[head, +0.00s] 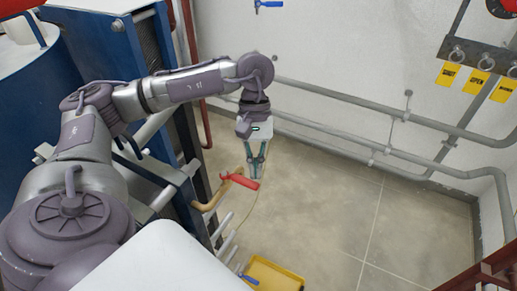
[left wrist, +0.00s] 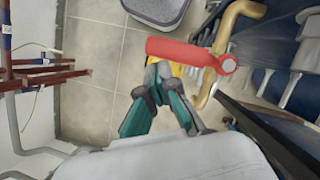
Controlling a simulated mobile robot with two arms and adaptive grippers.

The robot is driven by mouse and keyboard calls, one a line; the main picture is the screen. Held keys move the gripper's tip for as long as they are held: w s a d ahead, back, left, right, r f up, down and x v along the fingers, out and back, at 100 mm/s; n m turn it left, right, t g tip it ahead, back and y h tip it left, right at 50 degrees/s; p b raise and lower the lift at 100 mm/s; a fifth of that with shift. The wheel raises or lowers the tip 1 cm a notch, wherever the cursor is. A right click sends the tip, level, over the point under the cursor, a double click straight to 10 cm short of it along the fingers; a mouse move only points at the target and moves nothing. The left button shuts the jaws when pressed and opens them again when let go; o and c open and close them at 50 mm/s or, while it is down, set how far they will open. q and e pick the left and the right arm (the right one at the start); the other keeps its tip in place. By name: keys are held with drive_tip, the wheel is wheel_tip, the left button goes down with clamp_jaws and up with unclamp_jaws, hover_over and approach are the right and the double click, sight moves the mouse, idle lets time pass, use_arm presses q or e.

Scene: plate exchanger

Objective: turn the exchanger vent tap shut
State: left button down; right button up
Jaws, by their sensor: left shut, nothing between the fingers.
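The vent tap has a red lever handle (head: 240,182) on a brass pipe (head: 211,200) that comes out of the blue exchanger's side. In the left wrist view the red lever (left wrist: 185,52) lies roughly crosswise, with its round hub at the right, beside the bent brass pipe (left wrist: 226,38). My left gripper (head: 256,174) points down at the lever's free end. Its fingertips (left wrist: 160,72) are shut with nothing between them, close beside the lever's edge. I cannot tell whether they touch it. My right gripper is not in view.
The blue exchanger frame (head: 120,70) stands at the left. Grey pipes (head: 350,99) run along the wall. Yellow tags (head: 480,82) hang at the upper right. A yellow tray (head: 262,275) lies below the tap. A blue-handled tap (head: 268,4) is on the back wall. The middle floor is clear.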

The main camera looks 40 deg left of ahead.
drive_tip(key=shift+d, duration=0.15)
use_arm(q)
drive_tip(key=v, duration=1.2)
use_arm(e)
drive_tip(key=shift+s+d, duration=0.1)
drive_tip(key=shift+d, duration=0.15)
use_arm(q)
drive_tip(key=shift+d, duration=0.1)
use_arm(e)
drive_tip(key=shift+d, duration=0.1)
